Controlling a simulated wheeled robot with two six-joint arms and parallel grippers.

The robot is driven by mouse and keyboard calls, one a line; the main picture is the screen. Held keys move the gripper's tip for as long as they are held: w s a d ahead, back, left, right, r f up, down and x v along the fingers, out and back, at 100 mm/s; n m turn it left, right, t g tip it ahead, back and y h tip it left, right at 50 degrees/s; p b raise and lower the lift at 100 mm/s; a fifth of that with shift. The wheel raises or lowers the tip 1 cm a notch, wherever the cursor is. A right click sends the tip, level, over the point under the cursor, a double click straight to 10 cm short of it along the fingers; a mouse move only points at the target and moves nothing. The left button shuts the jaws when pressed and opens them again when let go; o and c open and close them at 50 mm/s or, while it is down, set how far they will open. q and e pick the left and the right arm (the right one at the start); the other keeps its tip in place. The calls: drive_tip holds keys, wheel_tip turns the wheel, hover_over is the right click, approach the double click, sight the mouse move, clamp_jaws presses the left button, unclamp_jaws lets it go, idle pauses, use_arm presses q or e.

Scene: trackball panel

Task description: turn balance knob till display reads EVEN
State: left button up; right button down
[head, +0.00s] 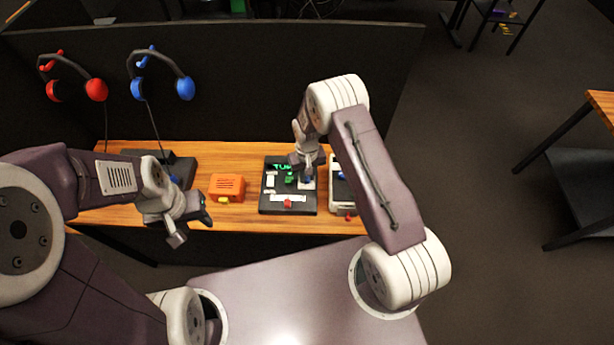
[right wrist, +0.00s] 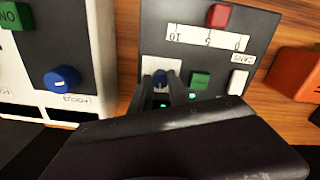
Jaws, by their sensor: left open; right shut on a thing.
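The black panel (head: 266,206) lies on the wooden bench. Its display (head: 282,167) shows green letters that start "TU"; the rest is hidden behind my right gripper. My right gripper (head: 306,178) reaches down onto the panel. In the right wrist view my right gripper (right wrist: 161,88) is shut on a small dark blue knob (right wrist: 160,77) on a pale plate. The knob's label is not visible. My left gripper (head: 192,226) is open and empty, in front of the bench left of the panel.
The panel also carries a green button (right wrist: 200,80), a white slider scale (right wrist: 208,38) and a red slider cap (right wrist: 218,15). A white device (head: 338,197) with another blue knob (right wrist: 62,79) stands right beside it. An orange box (head: 227,187) sits to the left. Headphones hang behind.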

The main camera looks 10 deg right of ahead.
sight(307, 179)
idle(0.4)
drive_tip(key=c, duration=1.3)
unclamp_jaws()
drive_tip(key=shift+o, duration=0.2)
wheel_tip(307, 179, up, 8)
drive_tip(key=shift+r+b, duration=0.2)
drive_tip(key=shift+b, duration=0.75)
drive_tip(key=shift+r, duration=0.4)
drive_tip(key=shift+s, duration=0.1)
